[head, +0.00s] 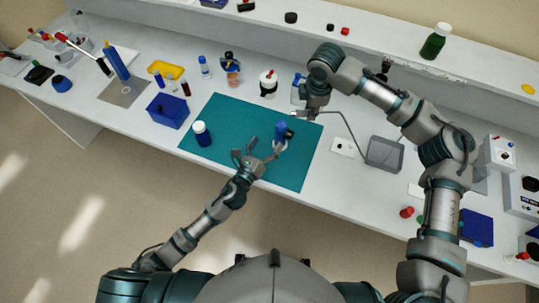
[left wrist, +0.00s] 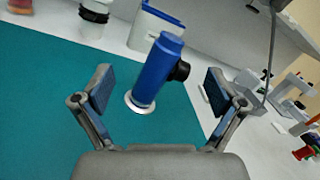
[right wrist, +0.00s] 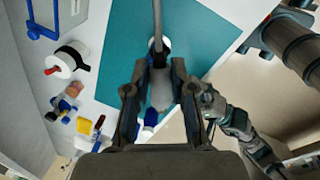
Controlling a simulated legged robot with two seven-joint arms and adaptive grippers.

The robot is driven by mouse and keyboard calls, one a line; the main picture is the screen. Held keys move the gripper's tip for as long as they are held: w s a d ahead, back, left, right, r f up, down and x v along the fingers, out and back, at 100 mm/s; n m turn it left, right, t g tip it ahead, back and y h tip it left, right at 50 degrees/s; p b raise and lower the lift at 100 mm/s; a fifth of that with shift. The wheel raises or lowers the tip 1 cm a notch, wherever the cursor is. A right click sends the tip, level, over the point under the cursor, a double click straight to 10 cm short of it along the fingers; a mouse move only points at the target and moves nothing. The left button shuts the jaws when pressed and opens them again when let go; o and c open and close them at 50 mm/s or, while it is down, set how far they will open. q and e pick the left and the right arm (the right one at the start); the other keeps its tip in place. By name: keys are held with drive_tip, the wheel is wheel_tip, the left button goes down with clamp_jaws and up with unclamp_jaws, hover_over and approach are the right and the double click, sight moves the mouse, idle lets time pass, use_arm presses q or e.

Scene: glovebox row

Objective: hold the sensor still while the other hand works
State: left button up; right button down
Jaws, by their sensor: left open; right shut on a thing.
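The sensor, a blue cylinder with a black side stub (left wrist: 158,70), stands on a round white foot on the teal mat (left wrist: 50,110); it also shows in the head view (head: 281,131). My left gripper (head: 264,156) is open, its fingers spread to either side of the sensor in the left wrist view (left wrist: 158,95) with gaps showing. My right gripper (right wrist: 158,85) is shut on a grey cable end (right wrist: 161,95), above the mat's back right corner, apart from the sensor. The cable (head: 350,131) runs to a grey box (head: 384,154).
A white-capped blue bottle (head: 201,134) stands on the mat's left. A blue bin (head: 168,111) is left of the mat. A black-banded white jar (head: 268,83) stands behind it. A small white plate (head: 342,147) lies right of the mat. The mat's front is clear.

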sight(282, 137)
use_arm(q)
drive_tip(key=s+m, duration=0.1)
drive_tip(key=s+d+f+m, duration=0.1)
drive_tip(key=s+f+m, duration=0.1)
drive_tip(key=m, duration=0.1)
drive_tip(key=shift+d+f+y, duration=0.25)
drive_tip(key=shift+y, duration=0.15)
drive_tip(key=x, duration=1.1)
drive_tip(key=shift+w+d+f, duration=0.2)
drive_tip(key=shift+w+f, duration=0.05)
drive_tip(key=shift+w, duration=0.05)
drive_tip(key=c, duration=1.3)
drive_tip(key=shift+c, duration=0.2)
drive_tip(key=o, duration=1.3)
drive_tip(key=shift+o, duration=0.2)
drive_tip(key=shift+s, duration=0.1)
